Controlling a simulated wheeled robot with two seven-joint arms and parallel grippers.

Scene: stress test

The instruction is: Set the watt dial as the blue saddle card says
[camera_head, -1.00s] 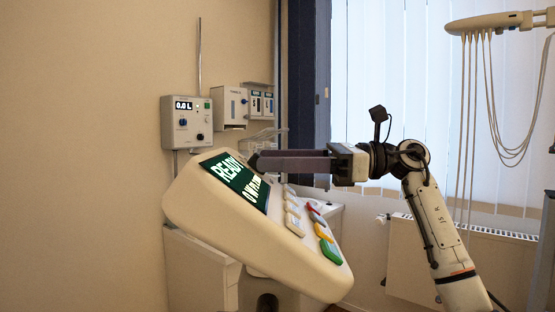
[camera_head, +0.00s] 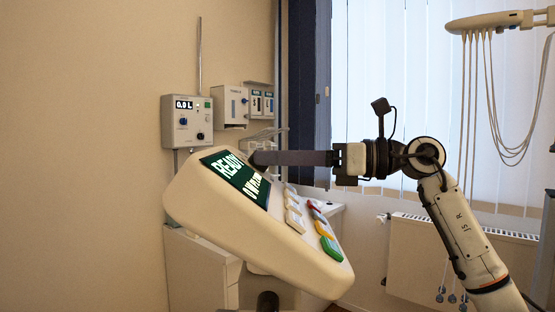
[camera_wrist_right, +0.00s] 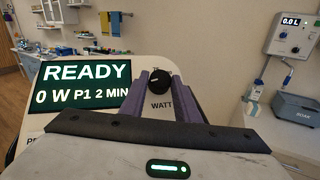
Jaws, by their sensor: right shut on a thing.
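The watt dial is a black knob (camera_wrist_right: 158,85) above the printed word WATT on a tilted cream console (camera_head: 235,235). My right gripper (camera_head: 258,158) comes in from the right at the console's upper edge. In the right wrist view its two purple fingers (camera_wrist_right: 158,80) are shut on the dial, one on each side. A light pointer mark shows faintly on the knob. The green display (camera_wrist_right: 85,84) reads READY, 0 W, P1, 2 MIN; it also shows in the head view (camera_head: 236,178). I cannot make out a blue saddle card. My left gripper is out of view.
Coloured buttons (camera_head: 325,235) line the console's right side, below my right fingers. A wall unit (camera_head: 187,120) reading 0.0 L hangs behind. A radiator (camera_head: 420,258) stands under the window at right, and hoses hang from an overhead arm (camera_head: 495,20).

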